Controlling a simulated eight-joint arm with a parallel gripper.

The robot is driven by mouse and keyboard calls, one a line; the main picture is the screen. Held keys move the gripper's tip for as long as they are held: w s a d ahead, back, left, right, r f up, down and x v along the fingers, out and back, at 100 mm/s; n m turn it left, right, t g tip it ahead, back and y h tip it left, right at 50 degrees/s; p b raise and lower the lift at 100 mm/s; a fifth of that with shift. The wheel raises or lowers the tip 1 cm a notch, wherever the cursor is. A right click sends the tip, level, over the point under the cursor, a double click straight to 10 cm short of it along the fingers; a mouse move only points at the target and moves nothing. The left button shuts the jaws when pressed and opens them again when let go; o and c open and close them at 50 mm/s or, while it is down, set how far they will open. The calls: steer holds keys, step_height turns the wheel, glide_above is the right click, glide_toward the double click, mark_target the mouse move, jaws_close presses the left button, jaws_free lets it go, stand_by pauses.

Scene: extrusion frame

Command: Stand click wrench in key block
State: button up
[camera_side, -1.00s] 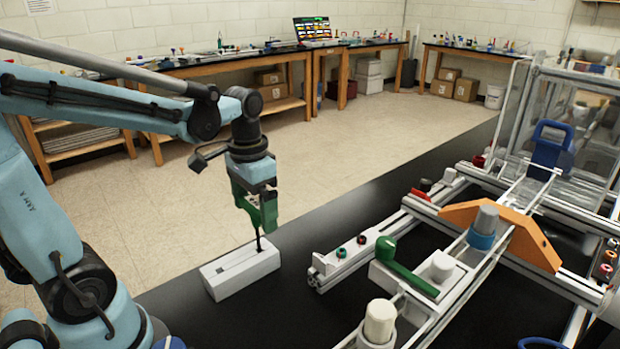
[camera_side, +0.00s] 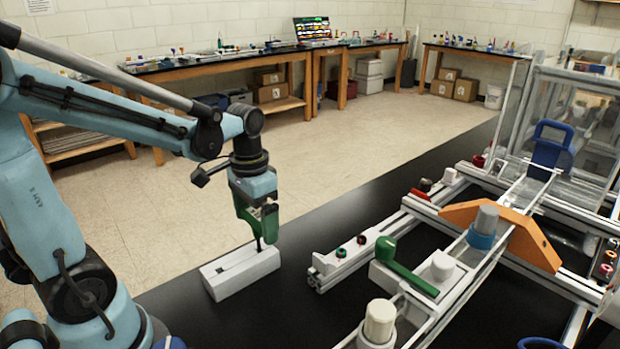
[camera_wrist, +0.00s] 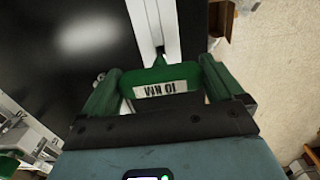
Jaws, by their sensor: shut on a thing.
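The click wrench is mostly hidden by my gripper in the side view; its dark shank (camera_side: 259,243) points down at the top of the key block. In the wrist view the wrench's green handle (camera_wrist: 160,76) has a white label reading 10 NM. My gripper (camera_side: 257,222) is shut on this handle, above the far right end of the block.
The key block stands on the black table near its far edge. To its right is an aluminium extrusion frame (camera_side: 345,262) with a green lever (camera_side: 405,268) and an orange bracket (camera_side: 490,222). Bare black table lies between the block and the frame.

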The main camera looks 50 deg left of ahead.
steer(key=shift+f, duration=0.25)
steer(key=o, duration=0.9)
step_height(320, 180, up, 12)
stand_by(0.3)
steer(key=shift+f, duration=0.1)
steer(key=shift+f, duration=5.9)
